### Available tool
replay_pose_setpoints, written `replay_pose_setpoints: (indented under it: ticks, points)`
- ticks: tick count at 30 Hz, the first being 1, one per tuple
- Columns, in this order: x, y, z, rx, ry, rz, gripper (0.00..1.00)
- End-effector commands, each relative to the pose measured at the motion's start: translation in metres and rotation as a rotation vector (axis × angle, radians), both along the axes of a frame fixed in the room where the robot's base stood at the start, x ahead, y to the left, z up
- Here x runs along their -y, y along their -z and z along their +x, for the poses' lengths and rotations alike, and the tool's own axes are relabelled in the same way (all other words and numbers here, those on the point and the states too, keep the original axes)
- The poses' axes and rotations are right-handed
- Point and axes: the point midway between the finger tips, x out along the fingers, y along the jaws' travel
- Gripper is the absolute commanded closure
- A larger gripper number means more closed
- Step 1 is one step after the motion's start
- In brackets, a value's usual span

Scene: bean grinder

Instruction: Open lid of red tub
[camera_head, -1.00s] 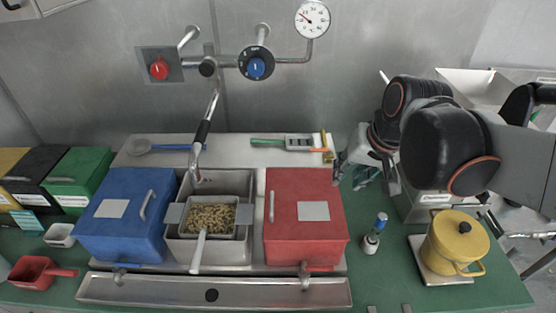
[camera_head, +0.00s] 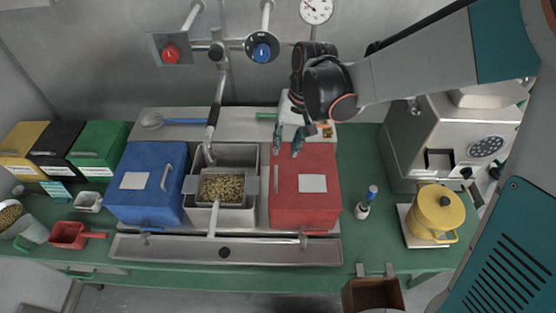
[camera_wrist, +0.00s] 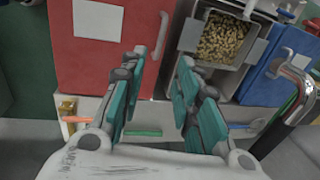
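The red tub (camera_head: 305,205) stands right of the central sink on the counter. Its red lid is down, with a pale label (camera_head: 312,183) on top and a metal handle (camera_head: 275,186) near its left edge. My gripper (camera_head: 287,152) is open and empty above the back left part of the lid. In the wrist view the red tub (camera_wrist: 82,58) fills the upper left, and its handle (camera_wrist: 161,34) lies beyond the fingers of my gripper (camera_wrist: 160,85), apart from them.
The sink holds a pan of beans (camera_head: 222,188) left of the red tub, under a curved faucet (camera_head: 213,130). A blue tub (camera_head: 148,190) is further left. A small blue-capped bottle (camera_head: 365,203) and a yellow pot (camera_head: 436,215) stand to the right.

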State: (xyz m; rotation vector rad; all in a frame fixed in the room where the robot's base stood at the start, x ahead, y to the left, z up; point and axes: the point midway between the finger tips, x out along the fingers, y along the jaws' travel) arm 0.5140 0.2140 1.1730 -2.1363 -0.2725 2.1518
Motion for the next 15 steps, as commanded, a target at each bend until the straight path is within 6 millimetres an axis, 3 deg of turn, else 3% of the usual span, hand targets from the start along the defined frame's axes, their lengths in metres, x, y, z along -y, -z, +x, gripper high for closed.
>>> replay_pose_setpoints:
  ticks: [3,15]
  points:
    - [-0.004,0.026,0.000,0.001,-0.001,0.000,0.70]
    - [-0.018,0.093,-0.001,0.002,-0.001,0.001,0.70]
